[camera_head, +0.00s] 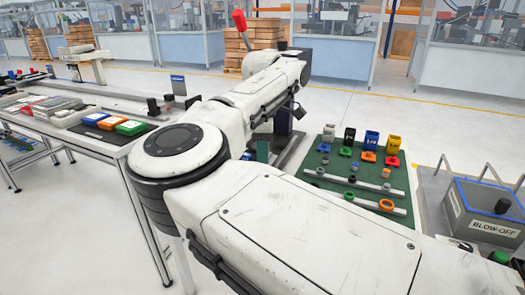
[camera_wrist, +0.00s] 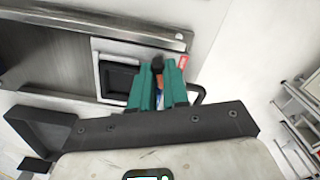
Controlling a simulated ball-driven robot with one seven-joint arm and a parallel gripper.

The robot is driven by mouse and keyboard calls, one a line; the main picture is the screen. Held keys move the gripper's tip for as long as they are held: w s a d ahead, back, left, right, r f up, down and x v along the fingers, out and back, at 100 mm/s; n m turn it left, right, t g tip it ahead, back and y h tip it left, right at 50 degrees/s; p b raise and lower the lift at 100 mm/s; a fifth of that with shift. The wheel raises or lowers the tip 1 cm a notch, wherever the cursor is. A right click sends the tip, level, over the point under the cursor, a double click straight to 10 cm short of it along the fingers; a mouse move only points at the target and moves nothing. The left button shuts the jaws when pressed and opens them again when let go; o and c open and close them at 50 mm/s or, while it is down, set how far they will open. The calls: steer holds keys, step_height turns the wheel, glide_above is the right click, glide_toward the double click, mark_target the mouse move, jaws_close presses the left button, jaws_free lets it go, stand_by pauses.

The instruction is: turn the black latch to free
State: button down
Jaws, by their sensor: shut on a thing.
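In the wrist view, my gripper (camera_wrist: 158,84) has two teal fingers closed on a small dark upright piece, which looks like the black latch (camera_wrist: 157,65). Only its top shows between the fingertips; the rest is hidden by the fingers. It is at the right edge of a pale frame around a black square (camera_wrist: 119,78), on a grey metal surface. How far the latch is turned cannot be told. In the head view, my arm covers the middle, and neither the fingers nor the latch can be made out.
In the wrist view, a red tag (camera_wrist: 183,61) is close beside the fingertips. In the head view, a green mat (camera_head: 318,164) with several small parts and a grey BLOW-OFF box (camera_head: 480,212) stand at right. A bench with trays (camera_head: 130,127) stands at left, with open floor beyond.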

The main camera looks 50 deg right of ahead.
steer(key=n, duration=0.7)
steer(key=shift+p, duration=0.4)
steer(key=n, duration=0.6)
steer(key=shift+n, duration=0.3)
steer(key=c, duration=1.1)
jaws_free()
steer(key=shift+r, duration=0.15)
step_height(320, 180, up, 11)
steer(key=shift+f+p, duration=0.2)
steer(key=shift+p, duration=0.35)
steer(key=shift+f, duration=0.1)
